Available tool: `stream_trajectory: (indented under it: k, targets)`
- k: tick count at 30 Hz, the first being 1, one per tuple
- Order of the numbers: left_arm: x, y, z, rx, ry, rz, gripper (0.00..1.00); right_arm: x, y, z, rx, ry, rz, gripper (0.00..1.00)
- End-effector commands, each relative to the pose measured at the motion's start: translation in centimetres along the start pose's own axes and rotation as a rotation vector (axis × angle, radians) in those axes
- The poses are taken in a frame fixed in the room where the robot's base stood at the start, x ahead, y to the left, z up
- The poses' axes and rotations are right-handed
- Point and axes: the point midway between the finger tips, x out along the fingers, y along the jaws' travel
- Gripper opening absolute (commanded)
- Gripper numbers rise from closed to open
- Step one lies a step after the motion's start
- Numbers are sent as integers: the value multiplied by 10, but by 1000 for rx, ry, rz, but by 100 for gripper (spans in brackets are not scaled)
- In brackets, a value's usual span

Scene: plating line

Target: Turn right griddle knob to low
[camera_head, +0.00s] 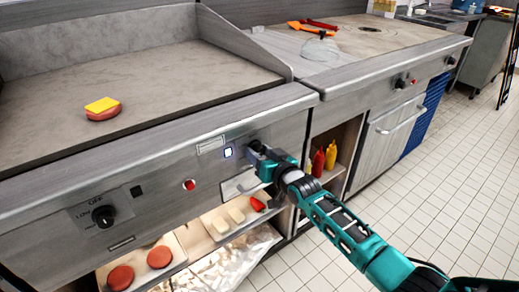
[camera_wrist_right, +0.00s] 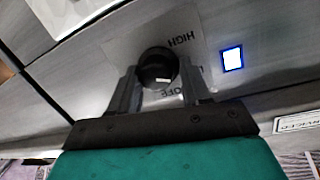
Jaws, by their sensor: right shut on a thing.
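The right griddle knob (camera_wrist_right: 158,68) is a round black knob in the right wrist view, with a white mark on its face. The words HIGH and OFF show on the plate beside it. My right gripper (camera_wrist_right: 156,80) is shut on this knob, with one finger on each side. In the head view my right gripper (camera_head: 262,152) reaches the griddle front (camera_head: 160,165) near its right end and hides most of the knob. My left gripper is not in view.
A lit blue-white square (camera_head: 228,152) and a red light (camera_head: 189,185) sit left of the gripper. The left knob (camera_head: 103,216) is farther left. A patty with cheese (camera_head: 102,108) lies on the griddle. Shelves below hold buns, patties and bottles (camera_head: 318,162). Tiled floor is open at right.

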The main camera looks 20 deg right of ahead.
Motion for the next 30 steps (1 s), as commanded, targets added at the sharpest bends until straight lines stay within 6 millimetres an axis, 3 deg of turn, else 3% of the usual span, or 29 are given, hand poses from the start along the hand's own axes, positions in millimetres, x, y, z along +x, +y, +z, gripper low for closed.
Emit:
stream_trajectory:
  k: [1, 10, 26, 27, 30]
  targets:
    - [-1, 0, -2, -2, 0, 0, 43, 0, 8, -6, 21, 5, 9, 17]
    - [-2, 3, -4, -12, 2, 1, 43, 0, 9, -4, 123, -9, 0, 17]
    - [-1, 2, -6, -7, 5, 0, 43, 0, 9, -2, 142, -15, -1, 17]
    - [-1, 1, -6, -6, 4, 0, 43, 0, 9, -2, 142, -15, -1, 51]
    - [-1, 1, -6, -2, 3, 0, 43, 0, 8, -2, 142, -15, -2, 61]
